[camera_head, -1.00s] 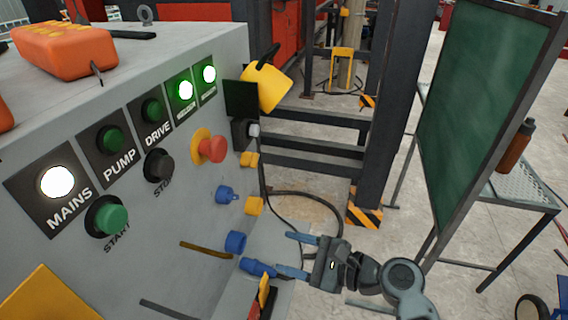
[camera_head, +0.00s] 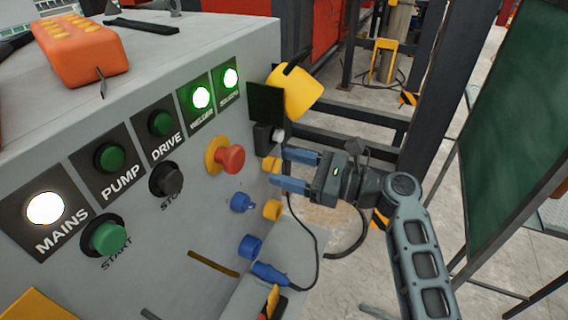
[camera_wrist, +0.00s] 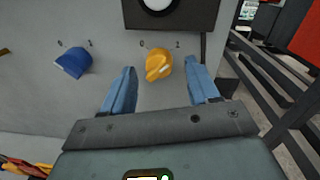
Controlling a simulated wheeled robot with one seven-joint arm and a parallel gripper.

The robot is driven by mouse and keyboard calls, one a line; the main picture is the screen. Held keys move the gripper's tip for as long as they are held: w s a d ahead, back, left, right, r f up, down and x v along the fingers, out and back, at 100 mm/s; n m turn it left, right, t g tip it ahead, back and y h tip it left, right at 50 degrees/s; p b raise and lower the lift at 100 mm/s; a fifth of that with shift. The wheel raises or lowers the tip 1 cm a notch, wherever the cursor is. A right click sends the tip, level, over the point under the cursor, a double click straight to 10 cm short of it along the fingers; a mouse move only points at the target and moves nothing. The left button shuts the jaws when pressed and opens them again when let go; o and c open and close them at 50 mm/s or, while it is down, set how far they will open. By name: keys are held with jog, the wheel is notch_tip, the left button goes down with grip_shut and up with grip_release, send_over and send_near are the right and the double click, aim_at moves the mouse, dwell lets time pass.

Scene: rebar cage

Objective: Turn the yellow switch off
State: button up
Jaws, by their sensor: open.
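The yellow switch (camera_wrist: 158,66) is a rotary knob on the grey panel, with 0 at its upper left and 1 at its upper right. In the head view the yellow switch (camera_head: 270,164) is near my fingertips. My gripper (camera_wrist: 162,72) is open, with one blue finger on each side of the knob in the wrist view. The head view shows my gripper (camera_head: 279,168) at the panel's right end. I cannot tell whether the fingers touch the knob.
A blue switch (camera_wrist: 73,62) sits left of the yellow one. A red emergency button (camera_head: 231,158), a yellow socket (camera_head: 272,210) and a blue plug (camera_head: 270,273) with a cable are near. Two green lamps (camera_head: 201,97) are lit. Dark steel beams (camera_wrist: 275,90) stand to the right.

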jog(key=shift+w+a, duration=0.15)
jog(key=shift+a, duration=0.5)
jog(key=c, duration=1)
